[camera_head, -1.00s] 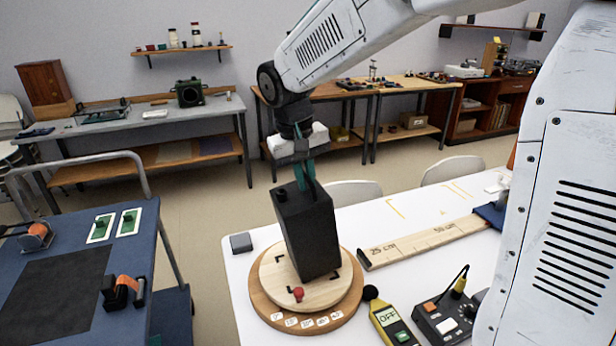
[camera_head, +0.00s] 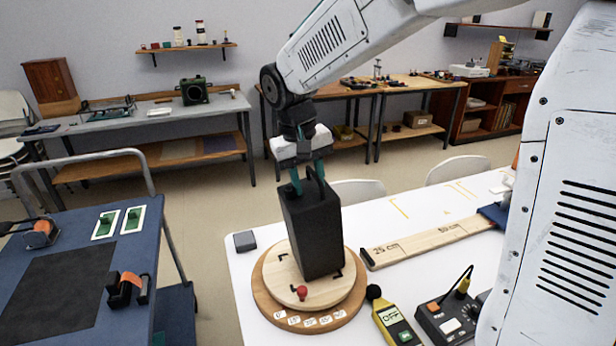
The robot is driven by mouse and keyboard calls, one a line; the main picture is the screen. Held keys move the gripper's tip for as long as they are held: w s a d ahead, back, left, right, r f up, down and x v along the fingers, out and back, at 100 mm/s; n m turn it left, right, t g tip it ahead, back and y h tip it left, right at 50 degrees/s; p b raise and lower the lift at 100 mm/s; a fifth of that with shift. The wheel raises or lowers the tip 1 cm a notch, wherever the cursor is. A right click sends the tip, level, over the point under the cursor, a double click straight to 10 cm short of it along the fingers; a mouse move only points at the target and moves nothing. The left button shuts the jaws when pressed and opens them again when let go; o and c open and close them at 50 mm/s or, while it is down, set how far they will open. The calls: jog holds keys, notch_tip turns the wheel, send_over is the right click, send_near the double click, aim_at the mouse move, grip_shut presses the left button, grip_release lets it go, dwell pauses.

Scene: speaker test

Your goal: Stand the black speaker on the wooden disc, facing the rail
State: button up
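The black speaker (camera_head: 318,235) is a tall box. It stands upright on the pale wooden disc (camera_head: 281,279), near its middle, among black corner marks. Its two visible sides look plain, so I cannot tell which way its front faces. A dark handle shows on its top. My gripper (camera_head: 308,177) is just above the speaker top, with its teal fingers spread apart on either side of the handle. The rail (camera_head: 430,241), a wooden strip marked 25 cm and 50 cm, lies on the white table to the right of the disc.
The disc sits on a larger brown base with angle labels and a red knob (camera_head: 301,292). A yellow meter (camera_head: 394,322) and a black control box (camera_head: 447,318) lie in front right. A small grey block (camera_head: 244,241) is behind left. A blue cart (camera_head: 180,262) stands left.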

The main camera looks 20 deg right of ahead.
jog(key=shift+r, duration=0.15)
notch_tip(320, 180, up, 8)
jog(key=a, duration=0.1)
jog(key=shift+n+g, duration=0.3)
jog(key=shift+n, duration=0.2)
jog(key=s+f, duration=0.1)
jog(key=s, duration=0.1)
jog(key=s+f, duration=0.2)
jog(key=shift+d, duration=0.1)
jog(key=s+d+f+t+y, duration=0.1)
jog(key=s+d, duration=0.2)
jog(key=s, duration=0.8)
jog(key=s+d+f+m+t+y, duration=0.1)
jog(key=s+d, duration=0.2)
jog(key=s, duration=0.8)
jog(key=shift+s+d+f, duration=0.15)
jog(key=shift+s+d, duration=0.1)
jog(key=shift+s, duration=0.15)
